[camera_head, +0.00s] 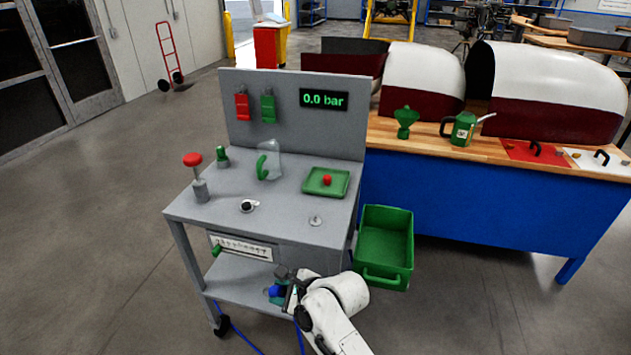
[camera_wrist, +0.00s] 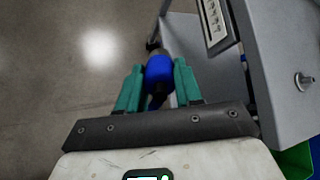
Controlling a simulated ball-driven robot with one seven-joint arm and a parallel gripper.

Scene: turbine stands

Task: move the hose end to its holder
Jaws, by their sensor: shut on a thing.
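A blue hose (camera_head: 240,335) runs along the floor below the stand. I cannot tell for certain which part is the holder; a small metal fitting (camera_head: 316,221) stands on the stand's top and also shows in the wrist view (camera_wrist: 304,81).
The stand carries a red-knobbed post (camera_head: 200,180), a clear jug (camera_head: 270,160), a green tray (camera_head: 326,182) and a gauge panel reading 0.0 bar (camera_head: 324,100). A green bin (camera_head: 385,245) stands right of it. A blue workbench (camera_head: 480,205) is behind. The floor at left is clear.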

